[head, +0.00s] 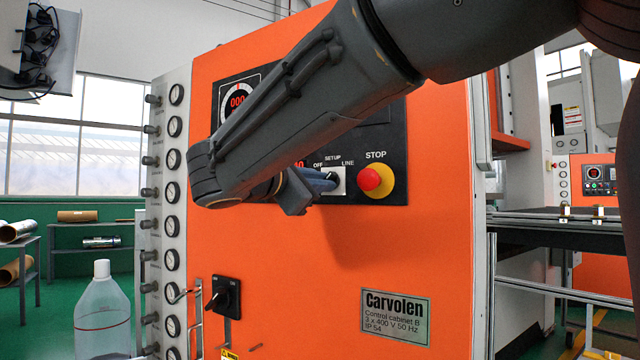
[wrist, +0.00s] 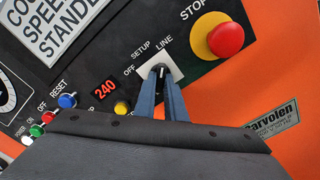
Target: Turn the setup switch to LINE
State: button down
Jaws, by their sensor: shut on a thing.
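The setup switch (wrist: 161,70) is a small black knob on a pale square plate, with OFF, SETUP and LINE printed around it. In the wrist view its light pointer mark stands nearly upright in the picture, towards the LINE word; the exact angle is hard to tell. My gripper (wrist: 162,82) is shut on the knob, one blue-grey finger on each side. In the head view my gripper (head: 326,182) reaches the switch plate (head: 340,184) from the left, and its fingers hide much of the knob.
A red STOP button (wrist: 225,39) on a yellow base sits close right of the switch. A red 240 display (wrist: 105,90) and several coloured buttons lie to its left. The orange cabinet (head: 420,240) has a black rotary handle (head: 224,296) lower left.

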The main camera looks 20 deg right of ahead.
jog(key=c, duration=1.8)
grip_release()
jog(key=shift+b+v, duration=0.3)
jog(key=shift+v, duration=3.65)
jog(key=s+d+f+m+g+y+p, duration=0.1)
jog(key=s+d+f+g+y, duration=0.15)
jog(key=f, duration=0.65)
jog(key=s+d+f+m+g+y+p, duration=0.1)
jog(key=s+d+f+m+g, duration=0.15)
jog(key=f, duration=0.65)
jog(key=s+d+f+m+g+y+p, duration=0.1)
jog(key=d+f+g+y+p, duration=0.15)
jog(key=f, duration=0.55)
jog(key=s+f+m+g+y+p, duration=0.1)
jog(key=s+f+m+y, duration=0.1)
jog(key=s+f+m, duration=0.2)
jog(key=s+a+f+m+g+y+p, duration=0.1)
jog(key=s+f+m+g+y, duration=0.1)
jog(key=f, duration=0.5)
jog(key=s+f+m+g+y, duration=0.1)
jog(key=s+f+m+y, duration=0.2)
jog(key=s+f+m, duration=0.3)
jog(key=shift+s+a+m+y+p, duration=0.15)
jog(key=shift+s+a+m+p, duration=0.05)
jog(key=shift+s, duration=0.35)
jog(key=shift+s+a+m+y+p, duration=0.15)
jog(key=shift+s+p, duration=0.05)
jog(key=shift+s, duration=0.35)
